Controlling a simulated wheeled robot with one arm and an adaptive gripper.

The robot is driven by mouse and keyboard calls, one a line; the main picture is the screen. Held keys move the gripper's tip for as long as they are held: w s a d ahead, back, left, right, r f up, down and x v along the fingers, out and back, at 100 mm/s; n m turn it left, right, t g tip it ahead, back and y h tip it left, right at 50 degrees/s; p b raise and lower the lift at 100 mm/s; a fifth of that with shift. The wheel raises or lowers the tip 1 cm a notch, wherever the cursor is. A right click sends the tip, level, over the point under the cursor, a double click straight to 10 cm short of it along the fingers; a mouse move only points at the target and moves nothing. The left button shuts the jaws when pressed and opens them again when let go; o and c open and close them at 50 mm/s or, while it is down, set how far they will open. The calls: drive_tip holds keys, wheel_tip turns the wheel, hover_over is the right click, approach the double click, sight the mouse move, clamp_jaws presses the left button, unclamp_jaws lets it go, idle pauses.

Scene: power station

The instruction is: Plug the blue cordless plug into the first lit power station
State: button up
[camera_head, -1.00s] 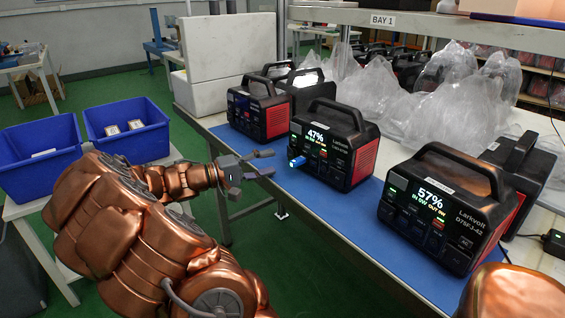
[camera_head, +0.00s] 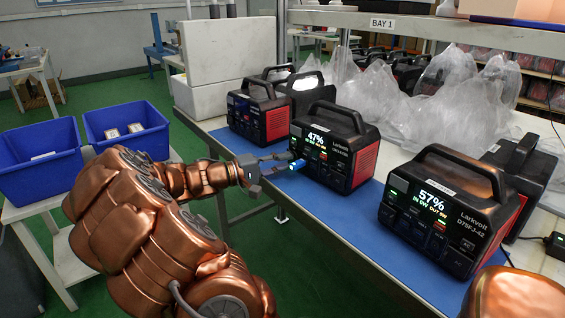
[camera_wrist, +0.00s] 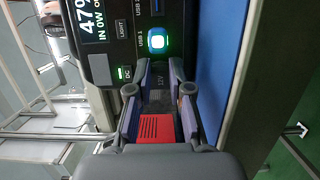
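The blue plug (camera_head: 298,164) juts from the front of the middle power station (camera_head: 335,150), whose screen reads 47%. In the wrist view the plug (camera_wrist: 157,41) has a glowing end and sits by the USB 1 label. My gripper (camera_head: 279,163) points at this front. In the wrist view my gripper (camera_wrist: 160,75) is open and empty, with the plug just beyond and between its fingertips. A second lit station (camera_head: 445,210) on the right reads 57%. A third station (camera_head: 259,110) stands at the left; its display looks dark.
The stations stand on a blue mat (camera_head: 335,225) along the table edge. Clear plastic bags (camera_head: 425,105) lie behind. Another black station (camera_head: 519,180) is behind the right one. Two blue bins (camera_head: 128,128) stand on a side table at the left.

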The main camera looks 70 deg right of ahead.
clamp_jaws()
drive_tip(key=shift+s+n+t+h+b, duration=0.15)
drive_tip(key=shift+n+t+h+b, duration=0.15)
drive_tip(key=shift+b, duration=0.15)
drive_tip(key=shift+s+n+t+h+b, duration=0.15)
drive_tip(key=shift+n+t+h+b, duration=0.15)
drive_tip(key=shift+t+b, duration=0.1)
drive_tip(key=o, duration=0.6)
unclamp_jaws()
drive_tip(key=shift+c, duration=0.2)
